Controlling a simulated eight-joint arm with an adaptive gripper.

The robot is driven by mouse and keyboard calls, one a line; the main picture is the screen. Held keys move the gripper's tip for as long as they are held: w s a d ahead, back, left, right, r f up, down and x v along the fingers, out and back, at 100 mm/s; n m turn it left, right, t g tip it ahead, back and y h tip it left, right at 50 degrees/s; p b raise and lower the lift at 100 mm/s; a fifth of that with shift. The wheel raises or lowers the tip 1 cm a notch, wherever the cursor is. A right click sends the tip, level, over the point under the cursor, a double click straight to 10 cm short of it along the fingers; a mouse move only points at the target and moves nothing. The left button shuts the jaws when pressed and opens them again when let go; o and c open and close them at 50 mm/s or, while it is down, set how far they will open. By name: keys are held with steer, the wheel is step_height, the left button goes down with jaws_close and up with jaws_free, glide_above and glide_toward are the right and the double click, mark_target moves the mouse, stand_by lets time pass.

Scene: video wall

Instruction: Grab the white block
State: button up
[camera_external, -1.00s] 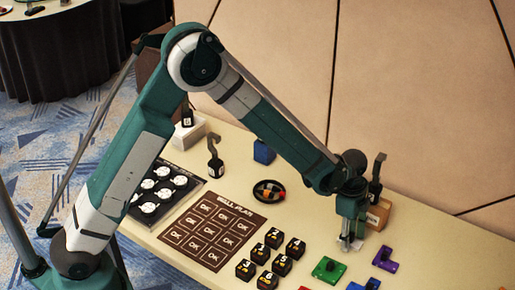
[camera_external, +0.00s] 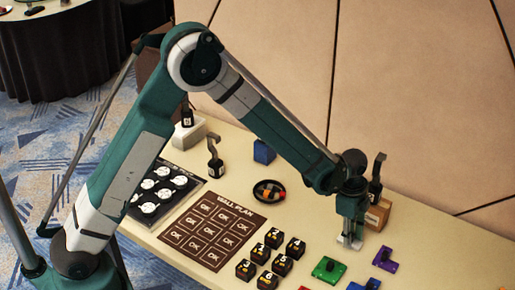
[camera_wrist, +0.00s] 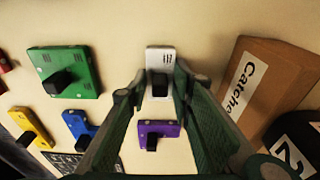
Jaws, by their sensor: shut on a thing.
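The white block (camera_wrist: 160,60) lies on the table between my gripper's fingers in the wrist view, with a dark knob on its top. In the external view the white block (camera_external: 346,243) shows only in part under the gripper. My gripper (camera_wrist: 158,92) points down over it, shut on it, with a finger on each side of the knob. The fingers hide part of the block's sides.
A green block (camera_wrist: 65,72) lies to the left and a purple block (camera_wrist: 158,129) below the white one in the wrist view. Blue (camera_wrist: 78,124) and yellow (camera_wrist: 32,127) blocks lie further left. A cardboard box (camera_wrist: 270,80) stands close on the right.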

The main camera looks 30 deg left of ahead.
steer(key=shift+r+p, duration=0.95)
steer(key=shift+r, duration=4.05)
